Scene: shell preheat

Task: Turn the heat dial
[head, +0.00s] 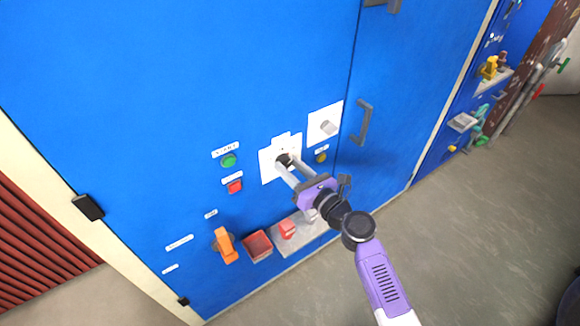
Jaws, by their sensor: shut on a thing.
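The heat dial (283,159) is a small dark knob on a white square plate (267,170) on the blue cabinet front. My gripper (287,165) reaches up and left to it, with its two pale fingers on either side of the knob, shut on it. The fingers partly cover the dial, so its pointer setting cannot be made out. A label sits above the plate, too small to read.
An orange handle (226,245), a red bin (257,245) and a grey shelf (294,241) are below.

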